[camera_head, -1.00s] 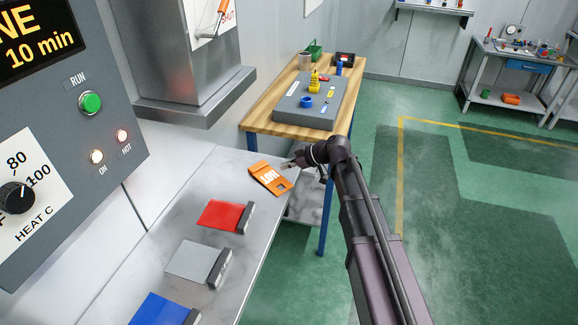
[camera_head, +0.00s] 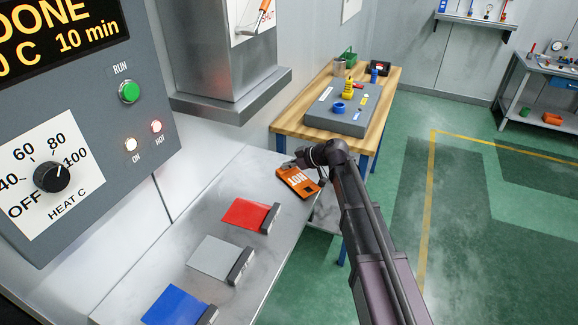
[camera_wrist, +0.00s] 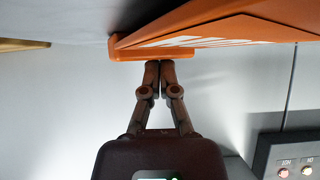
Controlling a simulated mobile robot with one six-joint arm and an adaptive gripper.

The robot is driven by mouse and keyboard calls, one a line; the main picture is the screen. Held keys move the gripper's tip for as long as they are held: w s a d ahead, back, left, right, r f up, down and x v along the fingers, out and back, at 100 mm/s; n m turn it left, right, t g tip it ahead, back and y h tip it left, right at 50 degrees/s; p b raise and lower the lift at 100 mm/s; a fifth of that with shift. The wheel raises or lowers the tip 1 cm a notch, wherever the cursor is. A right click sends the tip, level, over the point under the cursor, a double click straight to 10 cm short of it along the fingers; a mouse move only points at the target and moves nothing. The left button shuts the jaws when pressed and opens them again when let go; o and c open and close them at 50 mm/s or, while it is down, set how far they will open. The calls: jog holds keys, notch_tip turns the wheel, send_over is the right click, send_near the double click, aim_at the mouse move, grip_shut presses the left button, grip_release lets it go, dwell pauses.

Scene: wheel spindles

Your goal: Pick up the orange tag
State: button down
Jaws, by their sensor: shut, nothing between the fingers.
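The orange tag (camera_head: 298,182), with white lettering, lies at the far end of the grey metal bench (camera_head: 262,172). My gripper (camera_head: 291,163) is at the tag's far edge in the head view. In the wrist view the tag (camera_wrist: 225,28) fills the top, its thick orange edge just beyond my fingertips (camera_wrist: 159,64). The two fingers are together with nothing between them. I cannot tell whether the fingertips touch the tag.
Red (camera_head: 246,213), grey (camera_head: 213,258) and blue (camera_head: 175,306) plates with dark end blocks lie along the bench. A control panel (camera_head: 95,175) with a knob and green button stands at left. A wooden table (camera_head: 290,121) bearing a grey box (camera_head: 335,118) stands behind.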

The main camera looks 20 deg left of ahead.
aim_at(303, 175)
jog(key=shift+d, duration=0.1)
dwell(0.3)
jog(key=shift+s+d, duration=0.15)
jog(key=shift+d, duration=1.2)
jog(key=shift+s+d, duration=0.1)
jog(key=shift+d, duration=1.2)
jog(key=shift+r+p, duration=0.7)
jog(key=shift+p, duration=0.05)
jog(key=shift+r+p, duration=0.4)
jog(key=d, duration=1.1)
jog(key=shift+s+d, duration=0.4)
jog(key=shift+s, duration=0.05)
